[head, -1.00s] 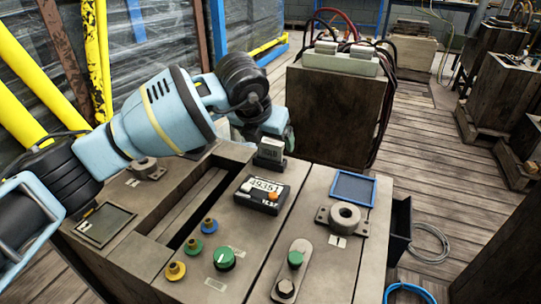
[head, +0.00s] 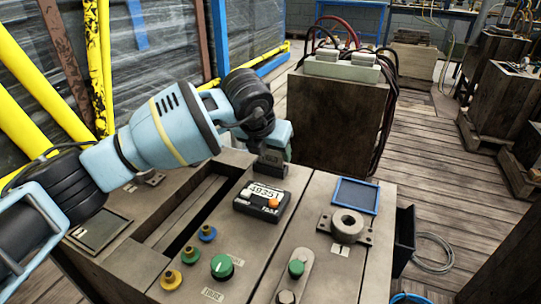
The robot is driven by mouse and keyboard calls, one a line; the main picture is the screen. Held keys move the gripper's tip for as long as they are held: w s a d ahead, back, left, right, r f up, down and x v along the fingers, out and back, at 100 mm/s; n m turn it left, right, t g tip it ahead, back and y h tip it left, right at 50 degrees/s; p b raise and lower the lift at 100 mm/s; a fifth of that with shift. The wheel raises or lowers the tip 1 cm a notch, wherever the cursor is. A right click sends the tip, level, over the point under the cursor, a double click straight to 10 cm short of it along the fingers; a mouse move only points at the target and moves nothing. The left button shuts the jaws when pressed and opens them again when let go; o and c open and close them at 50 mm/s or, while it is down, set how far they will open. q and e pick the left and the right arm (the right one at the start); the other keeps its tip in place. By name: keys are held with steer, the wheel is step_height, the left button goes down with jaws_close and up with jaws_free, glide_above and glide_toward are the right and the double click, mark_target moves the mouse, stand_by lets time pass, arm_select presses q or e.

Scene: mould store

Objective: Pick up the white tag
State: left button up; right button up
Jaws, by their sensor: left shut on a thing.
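My left gripper (head: 270,168) reaches in from the left and points down at the back edge of the grey-brown mould block (head: 275,240). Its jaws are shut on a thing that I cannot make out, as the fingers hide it. Small white labels lie on the block: one beside the green knob (head: 236,261), one at the front edge (head: 212,293) and one by the round metal bushing (head: 341,250). I cannot tell which of these, if any, is the white tag. My right gripper is out of view.
A black counter (head: 262,200) with white digits sits just in front of the gripper. Blue, yellow and green knobs (head: 222,266) stand nearer. A blue-framed plate (head: 356,195) lies at right. A dark cabinet (head: 338,120) stands behind. The plank floor at right is partly clear.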

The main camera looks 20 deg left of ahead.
arm_select(q)
steer(key=shift+r, duration=0.1)
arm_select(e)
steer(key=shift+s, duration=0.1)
